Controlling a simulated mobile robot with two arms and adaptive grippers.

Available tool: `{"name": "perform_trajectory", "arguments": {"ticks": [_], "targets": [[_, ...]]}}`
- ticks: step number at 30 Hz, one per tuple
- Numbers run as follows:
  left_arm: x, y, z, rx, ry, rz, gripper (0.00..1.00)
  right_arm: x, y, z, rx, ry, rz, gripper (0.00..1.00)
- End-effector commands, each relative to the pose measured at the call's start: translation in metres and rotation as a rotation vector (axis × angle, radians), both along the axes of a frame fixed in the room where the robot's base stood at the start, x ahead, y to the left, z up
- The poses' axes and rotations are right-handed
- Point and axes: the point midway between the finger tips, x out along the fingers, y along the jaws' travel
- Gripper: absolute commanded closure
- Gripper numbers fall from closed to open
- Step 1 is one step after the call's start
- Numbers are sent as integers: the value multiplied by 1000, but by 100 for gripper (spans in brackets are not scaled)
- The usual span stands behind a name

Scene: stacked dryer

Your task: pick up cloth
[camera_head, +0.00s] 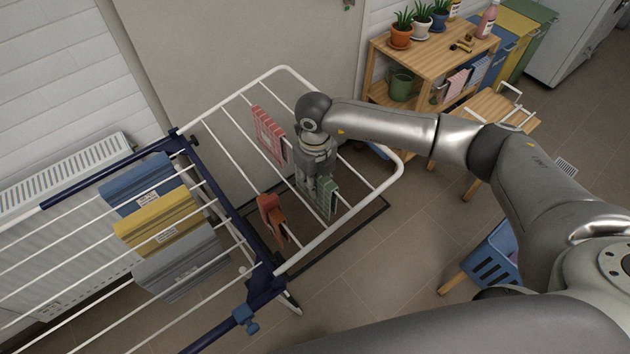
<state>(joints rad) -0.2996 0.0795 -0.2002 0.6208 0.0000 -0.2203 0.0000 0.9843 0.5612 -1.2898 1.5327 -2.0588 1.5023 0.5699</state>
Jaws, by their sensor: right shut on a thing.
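My right gripper (314,190) reaches down onto the right wing of the drying rack (285,70) from above. It is shut on a green checked cloth (327,197) that hangs at a rack bar. A pink checked cloth (268,134) hangs on the bars to the left of the gripper. An orange-red cloth (271,217) hangs below and to the left of it. The gripper's fingertips are partly hidden by the wrist and the cloth. My left gripper is not in view.
Blue (135,185), yellow (158,221) and grey (180,262) cloths hang on the rack's left part. A wooden shelf (430,62) with potted plants stands behind my right arm. A blue basket (493,262) is at the lower right. Open floor (375,265) lies right of the rack.

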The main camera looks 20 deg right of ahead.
Motion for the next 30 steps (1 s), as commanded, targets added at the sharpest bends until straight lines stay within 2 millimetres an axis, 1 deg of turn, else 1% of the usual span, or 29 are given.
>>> {"name": "perform_trajectory", "arguments": {"ticks": [5, 8, 14, 24, 30], "targets": [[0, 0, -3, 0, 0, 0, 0, 1, 0, 8, -1, -1, 0, 100], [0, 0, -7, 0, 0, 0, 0, 1, 0, 19, 0, -4, 1, 100], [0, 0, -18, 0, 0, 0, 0, 1, 0, 53, 1, -7, 1, 100], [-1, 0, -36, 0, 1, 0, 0, 1, 0, 119, 1, -6, 0, 100], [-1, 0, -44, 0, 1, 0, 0, 1, 0, 152, 1, -5, 0, 100]]}}
